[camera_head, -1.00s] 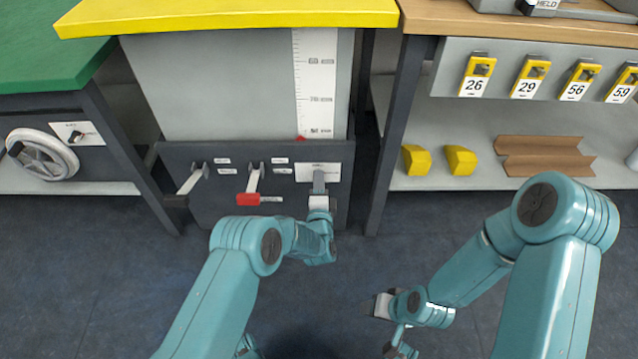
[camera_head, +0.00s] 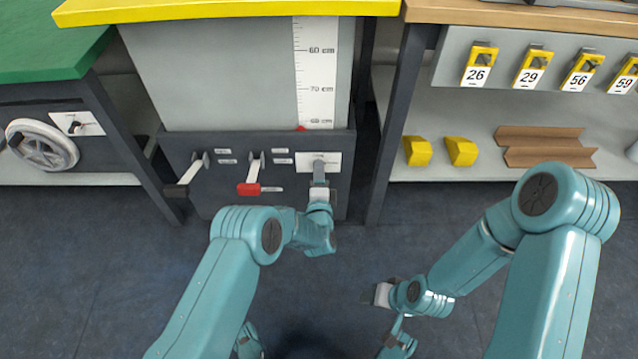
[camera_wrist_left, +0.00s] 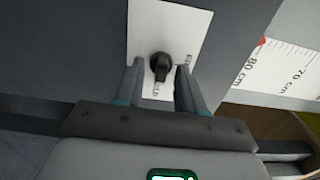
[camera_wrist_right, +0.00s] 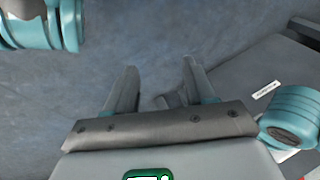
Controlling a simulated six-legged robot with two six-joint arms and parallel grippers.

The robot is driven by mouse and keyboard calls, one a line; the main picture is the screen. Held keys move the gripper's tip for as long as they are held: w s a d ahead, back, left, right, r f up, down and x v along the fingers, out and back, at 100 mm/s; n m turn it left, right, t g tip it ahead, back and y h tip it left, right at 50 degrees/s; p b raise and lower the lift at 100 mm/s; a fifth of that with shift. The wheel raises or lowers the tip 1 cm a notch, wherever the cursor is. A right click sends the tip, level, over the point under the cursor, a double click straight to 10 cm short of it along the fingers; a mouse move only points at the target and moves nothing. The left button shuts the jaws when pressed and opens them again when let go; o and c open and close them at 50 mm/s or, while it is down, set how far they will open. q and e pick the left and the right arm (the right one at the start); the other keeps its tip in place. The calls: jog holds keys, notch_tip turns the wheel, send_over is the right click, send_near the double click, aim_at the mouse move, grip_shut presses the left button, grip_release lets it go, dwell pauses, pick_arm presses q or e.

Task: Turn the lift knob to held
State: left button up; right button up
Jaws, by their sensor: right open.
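The lift knob (camera_wrist_left: 160,68) is a small dark knob on a white plate (camera_wrist_left: 172,28), seen in the left wrist view. It sits between the two fingers of my left gripper (camera_wrist_left: 159,70), which stand apart on either side with gaps visible. In the head view my left gripper (camera_head: 319,190) is in front of the white plate (camera_head: 330,160) on the dark panel (camera_head: 230,205) and hides the knob. The plate's lettering is partly covered and unreadable. My right gripper (camera_wrist_right: 160,85) is open and empty above the floor, away from the panel.
Left of the knob plate are a black-handled lever (camera_head: 183,180) and a red-handled lever (camera_head: 250,183). A centimetre scale (camera_head: 315,75) with a red pointer stands above. A handwheel (camera_head: 42,145) is at left. Yellow numbered tags (camera_head: 478,65) hang at right.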

pick_arm(q)
jog(key=s+p, duration=0.6)
jog(key=s, duration=1)
jog(key=shift+p, duration=0.3)
pick_arm(e)
jog(key=s+a+r+g, duration=0.1)
jog(key=s+r+g, duration=0.1)
jog(key=s+r, duration=0.2)
notch_tip(320, 180, up, 3)
jog(key=shift+s+f, duration=0.1)
jog(key=shift+s, duration=0.3)
